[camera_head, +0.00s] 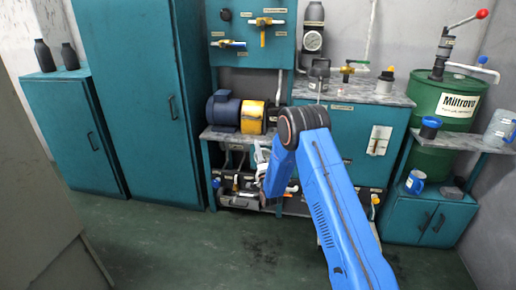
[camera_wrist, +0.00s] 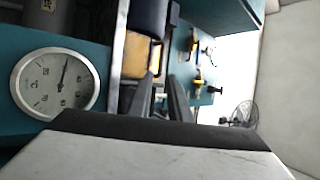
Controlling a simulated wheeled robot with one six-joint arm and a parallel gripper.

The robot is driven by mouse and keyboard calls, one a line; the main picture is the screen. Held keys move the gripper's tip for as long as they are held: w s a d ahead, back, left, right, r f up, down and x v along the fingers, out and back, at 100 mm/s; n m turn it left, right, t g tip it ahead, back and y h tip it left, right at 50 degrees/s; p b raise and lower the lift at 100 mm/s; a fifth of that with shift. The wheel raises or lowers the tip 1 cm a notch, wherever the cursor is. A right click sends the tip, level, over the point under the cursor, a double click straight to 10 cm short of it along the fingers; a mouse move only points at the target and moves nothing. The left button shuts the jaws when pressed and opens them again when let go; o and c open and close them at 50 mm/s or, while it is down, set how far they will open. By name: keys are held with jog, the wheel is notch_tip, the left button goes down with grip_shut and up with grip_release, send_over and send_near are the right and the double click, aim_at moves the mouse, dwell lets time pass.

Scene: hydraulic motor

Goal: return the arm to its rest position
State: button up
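My blue arm (camera_head: 335,205) rises from the lower right in the head view, and its dark-ringed joint (camera_head: 303,122) is in front of the workbench. The wrist end hangs below and to the left of that joint, near the bench's lower shelf. My gripper's tips are not clear in the head view. In the wrist view, the two dark fingers of my gripper (camera_wrist: 162,82) stand apart with a gap between them. Nothing shows held between them. The yellow part (camera_wrist: 140,55) of the motor shows beyond the fingers, in a sideways view.
A blue and yellow motor (camera_head: 237,112) sits on the bench. Loose parts lie on the lower shelf (camera_head: 240,200). A dial gauge (camera_wrist: 58,83) shows close by at the wrist view's left. A green drum (camera_head: 437,100) stands right. The floor (camera_head: 180,245) at left is clear.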

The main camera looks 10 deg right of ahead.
jog(key=shift+r, duration=0.1)
jog(key=s+d+r+n+g+h, duration=0.1)
jog(key=d+r+g, duration=0.1)
jog(key=r, duration=0.4)
jog(key=s+d+r+n+g, duration=0.1)
jog(key=d+r+n+g, duration=0.1)
jog(key=r, duration=0.4)
jog(key=s+d+r+n+g+h, duration=0.1)
jog(key=s+d+r+n+g, duration=0.1)
jog(key=s+r, duration=0.35)
jog(key=s+d+r+n+g, duration=0.1)
jog(key=s+d+r+g, duration=0.15)
jog(key=s, duration=0.55)
jog(key=s+d+f+n+g, duration=0.2)
jog(key=s+g, duration=0.1)
jog(key=s, duration=1.4)
jog(key=s+d+f+n+g+h, duration=0.1)
jog(key=s+d+f+n+g, duration=0.1)
jog(key=s, duration=1.5)
jog(key=s+d+f+n+g, duration=0.2)
jog(key=s+g, duration=0.3)
jog(key=s, duration=1.2)
jog(key=shift+s+d+f+n+g+h, duration=0.2)
jog(key=shift+d+n+g+h, duration=0.2)
jog(key=shift+d+n, duration=0.3)
